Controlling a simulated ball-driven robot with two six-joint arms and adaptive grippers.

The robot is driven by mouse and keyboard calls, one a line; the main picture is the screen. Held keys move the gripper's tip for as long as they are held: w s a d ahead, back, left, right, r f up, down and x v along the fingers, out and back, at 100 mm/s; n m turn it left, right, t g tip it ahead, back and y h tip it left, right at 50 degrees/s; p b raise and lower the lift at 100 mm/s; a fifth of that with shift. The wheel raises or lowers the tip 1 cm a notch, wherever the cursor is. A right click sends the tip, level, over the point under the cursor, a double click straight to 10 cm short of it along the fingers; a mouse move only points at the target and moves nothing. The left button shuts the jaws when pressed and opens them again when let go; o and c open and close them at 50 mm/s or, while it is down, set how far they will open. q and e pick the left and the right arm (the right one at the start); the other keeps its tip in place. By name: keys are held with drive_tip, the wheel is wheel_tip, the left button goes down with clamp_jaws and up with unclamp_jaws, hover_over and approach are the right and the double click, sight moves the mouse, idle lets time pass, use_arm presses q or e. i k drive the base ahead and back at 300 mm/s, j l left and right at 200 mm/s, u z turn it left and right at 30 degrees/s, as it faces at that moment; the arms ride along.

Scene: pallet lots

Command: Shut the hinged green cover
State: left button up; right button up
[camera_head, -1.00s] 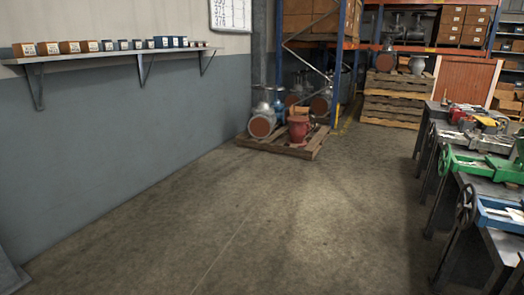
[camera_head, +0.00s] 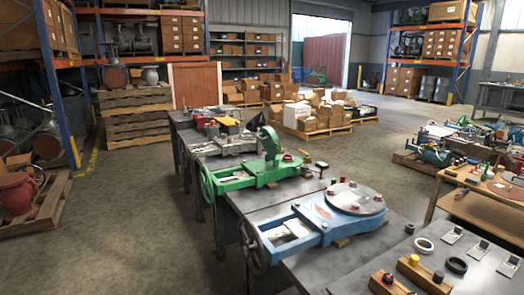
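A green valve-like body (camera_head: 250,178) lies along the row of dark workbenches, with a handwheel at its left end. A green round part (camera_head: 270,142) stands upright on it, seen nearly edge-on; it looks like a raised hinged cover. A small red-topped item (camera_head: 287,157) is beside it. Neither of my grippers is in view.
A blue body (camera_head: 300,232) with a grey disc lying flat on top (camera_head: 355,198) is on the nearer bench. A wooden table (camera_head: 490,185) stands at right. Boxes on a pallet (camera_head: 318,113) are behind. Floor (camera_head: 130,220) left of the benches is clear.

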sight(270, 139)
drive_tip(key=i+j+z, duration=0.15)
drive_tip(key=z, duration=0.2)
drive_tip(key=i+j+z, duration=0.2)
drive_tip(key=z, duration=0.2)
drive_tip(key=i+j+z, duration=0.15)
drive_tip(key=z, duration=0.2)
drive_tip(key=j, duration=0.1)
